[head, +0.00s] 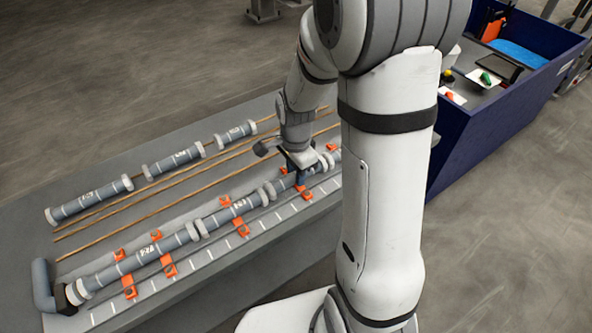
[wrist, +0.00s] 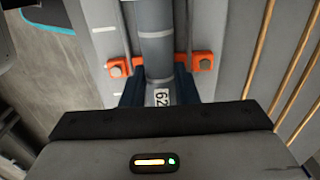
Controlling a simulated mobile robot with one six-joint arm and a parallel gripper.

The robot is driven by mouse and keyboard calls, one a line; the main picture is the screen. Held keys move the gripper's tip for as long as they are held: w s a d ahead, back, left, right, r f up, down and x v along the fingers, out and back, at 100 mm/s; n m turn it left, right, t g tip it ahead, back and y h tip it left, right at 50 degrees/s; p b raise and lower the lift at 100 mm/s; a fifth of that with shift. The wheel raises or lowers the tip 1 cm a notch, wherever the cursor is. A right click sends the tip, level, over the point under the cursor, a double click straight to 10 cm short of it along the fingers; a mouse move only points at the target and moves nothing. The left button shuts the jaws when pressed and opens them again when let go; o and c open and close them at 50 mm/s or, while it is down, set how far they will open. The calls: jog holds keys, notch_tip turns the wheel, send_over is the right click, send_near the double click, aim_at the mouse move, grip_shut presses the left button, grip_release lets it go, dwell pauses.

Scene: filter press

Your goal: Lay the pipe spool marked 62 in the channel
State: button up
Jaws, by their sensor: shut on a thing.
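The grey pipe spool marked 62 (wrist: 156,45) runs up the middle of the wrist view, its white label just inside my jaws. My gripper (wrist: 159,90) is shut on it, with a dark blue finger on each side. In the head view my gripper (head: 300,175) is over the right part of the channel, and the held spool (head: 286,184) lies in line with the row there. Orange clamps flank it on both sides. The channel (head: 205,230) holds two other spools to the left, end to end. I cannot tell whether the held spool rests on the channel floor.
An elbow pipe (head: 42,287) stands at the channel's left end. Three spools, one of them the long left one (head: 90,198), lie on wooden rails behind the channel. A blue bin (head: 470,130) with tools stands at the right. My arm hides the channel's right end.

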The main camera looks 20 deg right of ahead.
jog(key=o, duration=1.1)
jog(key=shift+r, duration=0.1)
notch_tip(320, 180, up, 8)
jog(key=shift+f, duration=0.25)
jog(key=shift+s+r, duration=0.15)
jog(key=shift+r, duration=0.15)
jog(key=s+r+n+t, duration=0.1)
jog(key=s+r+n, duration=0.1)
jog(key=s+n, duration=0.2)
jog(key=s+r+n, duration=0.3)
jog(key=s+n, duration=0.2)
jog(key=s+r+n+t+p, duration=0.1)
jog(key=s+r+n, duration=0.2)
jog(key=s+n, duration=0.1)
jog(key=shift+s+d+r+n+t, duration=0.1)
jog(key=shift+s+r+n+t, duration=0.15)
jog(key=shift+n, duration=0.45)
